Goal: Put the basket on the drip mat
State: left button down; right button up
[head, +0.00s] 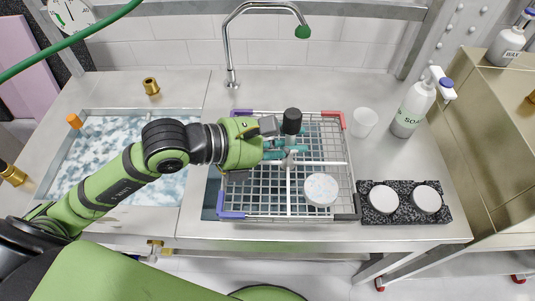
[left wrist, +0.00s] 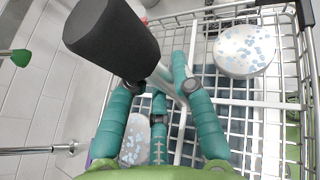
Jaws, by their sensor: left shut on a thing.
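The wire basket (head: 340,170) has purple, red and dark corner pieces and a central post topped by a black grip (head: 292,121). My left gripper (head: 284,150) has its teal fingers shut on the post just below the black grip. The grip also shows large in the left wrist view (left wrist: 112,38). A white speckled disc (head: 321,189) lies in the basket; another shows partly behind the fingers in the left wrist view (left wrist: 133,142). A dark blue flat mat (head: 209,200) shows beneath the basket's left side. I cannot tell whether the basket touches it. My right gripper is not in view.
A sink of foamy water (head: 100,150) is on the left. A black speckled block (head: 405,213) with two white discs stands right of the basket. A white cup (head: 364,122) and a soap bottle (head: 413,108) stand behind it. A curved faucet (head: 228,50) rises at the back.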

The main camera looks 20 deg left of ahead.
pick_arm(q)
jog(key=w+a+f, duration=0.2)
jog(key=a, duration=0.1)
jog(key=w+a+f, duration=0.1)
jog(key=a, duration=0.1)
jog(key=shift+w+a+f, duration=0.2)
jog(key=shift+w+f, duration=0.15)
jog(key=shift+w, duration=0.05)
jog(key=shift+w+f+p, duration=0.1)
jog(key=shift+f+p, duration=0.25)
jog(key=shift+f, duration=1.7)
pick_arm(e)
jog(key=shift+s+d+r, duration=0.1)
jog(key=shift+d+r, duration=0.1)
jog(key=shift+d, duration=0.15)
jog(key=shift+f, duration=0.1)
pick_arm(q)
jog(key=c, duration=1.1)
grip_release()
jog(key=shift+f, duration=0.25)
jog(key=shift+o, duration=0.2)
